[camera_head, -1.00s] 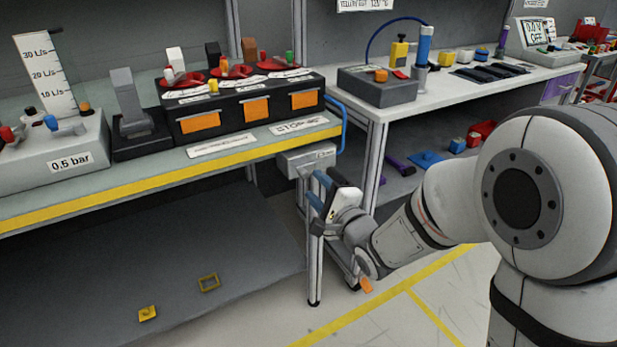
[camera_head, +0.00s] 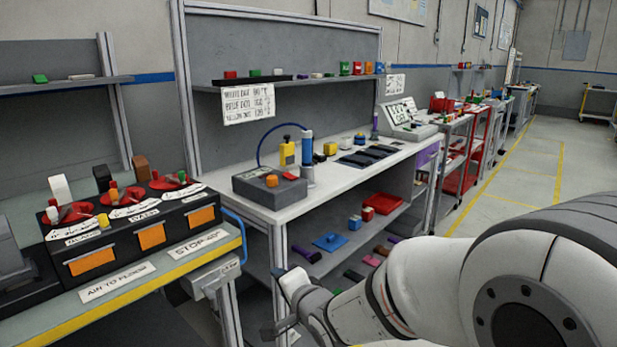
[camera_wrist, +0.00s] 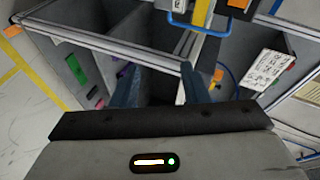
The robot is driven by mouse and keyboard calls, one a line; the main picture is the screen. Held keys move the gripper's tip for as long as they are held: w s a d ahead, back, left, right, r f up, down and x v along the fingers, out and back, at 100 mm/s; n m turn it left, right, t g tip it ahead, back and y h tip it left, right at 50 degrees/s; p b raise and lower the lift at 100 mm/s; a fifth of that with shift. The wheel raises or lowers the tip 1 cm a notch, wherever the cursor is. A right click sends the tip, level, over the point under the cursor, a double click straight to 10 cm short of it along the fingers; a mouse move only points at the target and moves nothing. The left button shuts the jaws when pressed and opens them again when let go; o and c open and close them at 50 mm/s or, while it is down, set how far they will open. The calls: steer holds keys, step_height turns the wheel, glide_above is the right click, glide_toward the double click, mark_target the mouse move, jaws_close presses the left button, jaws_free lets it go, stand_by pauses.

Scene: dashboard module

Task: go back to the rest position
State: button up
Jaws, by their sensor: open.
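My gripper (camera_wrist: 160,88) shows in the wrist view with its two dark blue fingers apart and nothing between them. In the head view my gripper (camera_head: 283,285) is low in the picture, in front of the white workbench's left leg and partly hidden by my own wrist. It appears clear of the objects on the bench tops. My white arm reaches in from the lower right corner.
The white workbench (camera_head: 345,185) holds a dark grey box (camera_head: 268,187) and several small parts. Left of it, a yellow-edged bench (camera_head: 165,283) carries a black unit with orange panels (camera_head: 145,236). Red carts (camera_head: 457,165) stand farther back. The floor (camera_head: 545,165) at right is clear.

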steer(key=s+d+r+n+g+h+p, duration=0.25)
steer(key=d+r+p, duration=0.2)
steer(key=d, duration=0.25)
steer(key=s+d+r+n+g+h+p, duration=0.1)
steer(key=s+d+r+n+h+p, duration=0.15)
steer(key=s+d+r+p, duration=0.4)
steer(key=s+d+r+n+g+h+p, duration=0.2)
steer(key=s+d+r+n+g+p, duration=0.2)
steer(key=s+d, duration=0.4)
steer(key=s+r+g, duration=0.1)
steer(key=s, duration=0.3)
steer(key=shift+r+g, duration=0.25)
steer(key=shift+g, duration=0.1)
steer(key=shift+s+f, duration=0.1)
steer(key=shift+s, duration=0.1)
steer(key=shift+c, duration=0.5)
